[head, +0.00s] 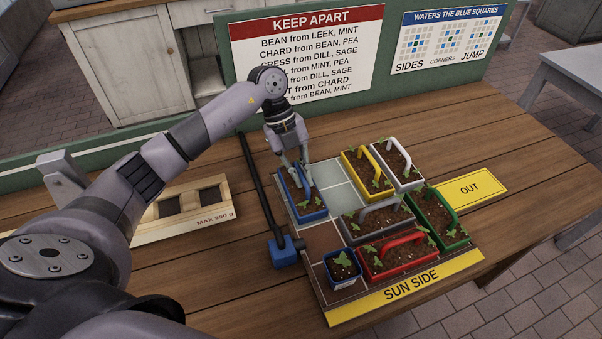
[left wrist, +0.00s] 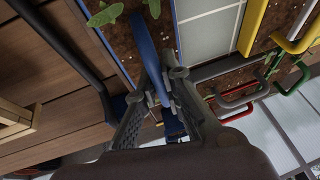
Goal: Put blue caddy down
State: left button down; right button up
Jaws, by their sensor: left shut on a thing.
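The blue caddy (head: 312,217) holds soil and small green seedlings. It is at the far left part of the tiled board (head: 319,178), over the left column of squares. I cannot tell whether its base touches the board. My left gripper (head: 303,165) points down and is shut on the caddy's blue handle. In the left wrist view the handle (left wrist: 145,45) runs up between the fingers (left wrist: 160,105), with soil and leaves beyond it. The fingers partly hide the caddy in the head view. My right gripper is not in view.
Yellow (head: 349,173), white (head: 404,183), grey (head: 375,236), green (head: 452,246) and red (head: 390,276) caddies and a small blue pot (head: 343,284) crowd the board. A black bar with a blue block (head: 284,252) lies along its left. A wooden tray (head: 160,234) stands left. Signs stand behind.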

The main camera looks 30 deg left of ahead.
pick_arm(q)
jog(key=shift+f, duration=0.1)
jog(key=shift+f, duration=0.1)
jog(key=c, duration=1.7)
grip_release()
jog(key=shift+a+r, duration=0.1)
jog(key=shift+r, duration=0.15)
jog(key=b+v, duration=0.1)
jog(key=v, duration=1)
jog(key=shift+a+r+b, duration=0.1)
jog(key=shift+r+b, duration=0.2)
